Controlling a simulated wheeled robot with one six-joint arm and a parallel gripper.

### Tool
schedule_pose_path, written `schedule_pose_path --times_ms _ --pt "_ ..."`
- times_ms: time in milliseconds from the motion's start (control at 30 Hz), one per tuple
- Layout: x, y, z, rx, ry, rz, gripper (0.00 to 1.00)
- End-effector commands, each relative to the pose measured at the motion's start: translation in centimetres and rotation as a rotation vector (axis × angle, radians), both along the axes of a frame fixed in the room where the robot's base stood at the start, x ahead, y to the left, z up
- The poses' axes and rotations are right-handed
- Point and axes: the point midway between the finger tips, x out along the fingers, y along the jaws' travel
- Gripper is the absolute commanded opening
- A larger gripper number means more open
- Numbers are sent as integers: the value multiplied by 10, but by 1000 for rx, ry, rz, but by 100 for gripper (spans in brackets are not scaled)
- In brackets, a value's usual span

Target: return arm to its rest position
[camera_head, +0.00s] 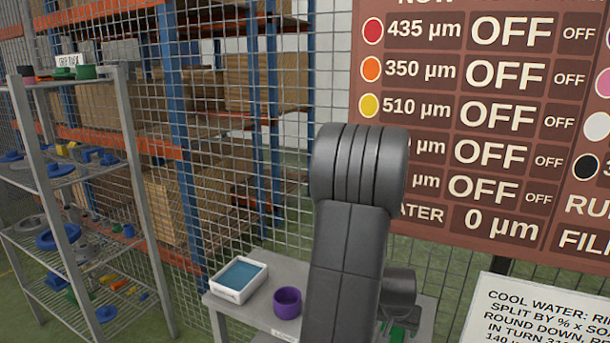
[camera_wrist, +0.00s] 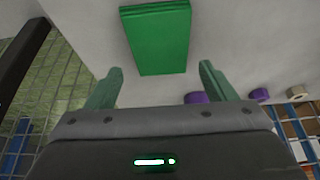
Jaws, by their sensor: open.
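My arm rises in the middle of the head view, with its bend at the top in front of the sign. My gripper (camera_wrist: 160,70) shows in the wrist view as two green fingers standing wide apart with nothing held between them. A flat green block (camera_wrist: 156,38) lies on a pale grey surface beyond the fingertips, apart from them. In the head view the gripper is mostly hidden by the arm; a bit of green shows low beside it, and I cannot tell whether it is finger or block.
A grey table (camera_head: 232,315) carries a white tray (camera_head: 238,278) with blue liquid and a purple cup (camera_head: 287,303). A wire shelf (camera_head: 75,180) with several parts stands left. A mesh fence, a brown sign (camera_head: 490,130) and a white notice (camera_head: 540,315) stand behind and right.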

Motion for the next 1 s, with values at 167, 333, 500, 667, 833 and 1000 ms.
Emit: schedule_pose_path --times_ms 167,333,500,667,833,1000 --pt "6 -3 -20 0 1 0 77" --pt "6 -3 -23 0 0 0 77" --pt "6 -3 -22 1 2 0 77" --pt "5 -2 -23 2 3 -1 77" --pt "4 -2 -16 3 4 -1 77" --pt "-2 1 4 0 0 -1 77"
